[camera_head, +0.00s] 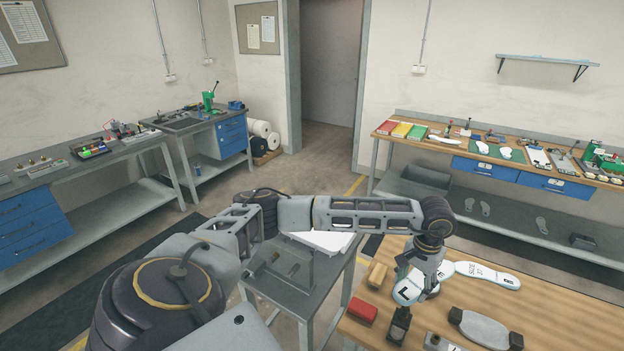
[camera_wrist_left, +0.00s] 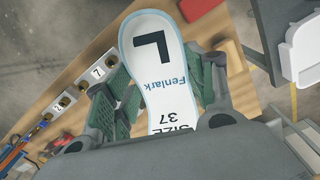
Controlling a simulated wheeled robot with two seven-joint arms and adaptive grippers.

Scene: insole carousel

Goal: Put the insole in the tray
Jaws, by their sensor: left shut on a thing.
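My left gripper (camera_head: 422,286) is shut on a white insole (camera_head: 404,293) marked "L", above the wooden table (camera_head: 388,341) at the lower right. In the left wrist view the green fingers grip the insole (camera_wrist_left: 160,75) from both sides; it reads "L", "Fenlark" and "SIZE 37". A second white insole (camera_head: 482,273) with size lettering lies on the wooden table to the right. A white tray-like thing (camera_head: 325,241) is on the grey side table, partly hidden by my left arm; a white edge (camera_wrist_left: 304,50) shows at the wrist view's right. My right gripper is not seen.
On the wooden table are a red block (camera_head: 363,311), a tan block (camera_head: 377,274), a grey dark-ended block (camera_head: 484,329) and a small dark fixture (camera_head: 399,325). Numbered metal blocks (camera_wrist_left: 98,71) show in the wrist view. Workbenches stand along the walls.

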